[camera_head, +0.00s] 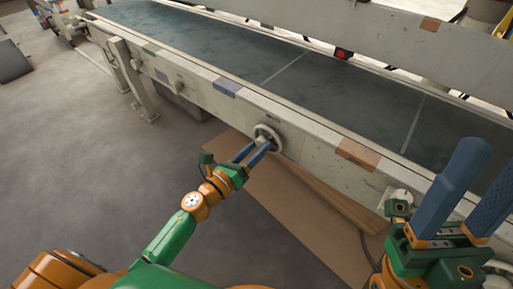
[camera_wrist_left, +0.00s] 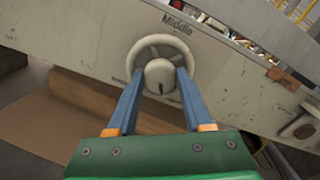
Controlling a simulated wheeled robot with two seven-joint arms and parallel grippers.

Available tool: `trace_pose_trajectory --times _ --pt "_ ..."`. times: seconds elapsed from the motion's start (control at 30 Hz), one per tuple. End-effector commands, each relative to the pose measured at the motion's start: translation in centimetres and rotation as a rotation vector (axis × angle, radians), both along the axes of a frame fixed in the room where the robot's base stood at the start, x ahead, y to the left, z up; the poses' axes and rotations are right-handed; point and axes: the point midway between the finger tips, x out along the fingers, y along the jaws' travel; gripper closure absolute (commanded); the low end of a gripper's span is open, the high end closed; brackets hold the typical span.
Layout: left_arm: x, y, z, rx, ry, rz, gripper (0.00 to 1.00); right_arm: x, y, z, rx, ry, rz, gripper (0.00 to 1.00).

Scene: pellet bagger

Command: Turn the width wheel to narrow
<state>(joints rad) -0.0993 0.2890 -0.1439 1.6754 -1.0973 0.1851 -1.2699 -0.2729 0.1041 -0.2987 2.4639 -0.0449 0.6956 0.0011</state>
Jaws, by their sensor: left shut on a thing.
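The width wheel (camera_head: 278,143) is a pale spoked handwheel on the side of the conveyor frame. In the left wrist view the wheel (camera_wrist_left: 160,40) has a round hub with a short dark mark at its lower edge. My left gripper (camera_head: 263,145) reaches it from the front. In the left wrist view its blue fingers (camera_wrist_left: 160,74) lie on either side of the hub, shut on it. A "Middle" label (camera_wrist_left: 178,22) is on the panel above the wheel; other lettering is too small to read. My right gripper (camera_head: 486,168) is open and empty at the right.
The dark conveyor belt (camera_head: 225,45) runs behind the pale side frame (camera_head: 200,92). Brown cardboard (camera_head: 268,205) lies on the floor below. Grey floor (camera_head: 80,160) at the left is clear.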

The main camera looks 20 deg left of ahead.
Motion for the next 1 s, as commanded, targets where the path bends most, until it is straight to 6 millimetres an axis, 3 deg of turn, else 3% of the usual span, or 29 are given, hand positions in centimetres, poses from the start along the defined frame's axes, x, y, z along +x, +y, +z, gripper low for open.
trace_pose_trajectory --times 0.13,0.17,0.27,0.57,0.83,1.0 --pt "0.0 0.0 -0.1 0.002 0.001 0.0 1.0 0.0 0.0 0.0 0.0 0.003 0.0 0.5" --pt "0.0 0.0 -0.1 0.002 0.001 0.0 0.44 0.0 0.0 -0.1 0.0 0.003 0.0 0.5" --pt "0.0 0.0 0.0 0.002 0.0 0.001 0.19 0.0 0.0 -0.1 -0.001 0.005 -0.001 0.5" --pt "-0.2 0.1 0.0 -0.001 0.001 0.001 0.19 0.0 0.0 0.0 0.001 0.004 -0.001 0.5" --pt "-5.2 1.9 -0.1 -0.001 0.003 0.002 0.19 0.0 0.0 0.0 -0.001 0.012 -0.001 0.5" --pt "-6.7 2.4 -0.1 0.001 0.001 0.0 0.19 0.1 0.0 -0.1 -0.001 0.017 -0.001 0.5"
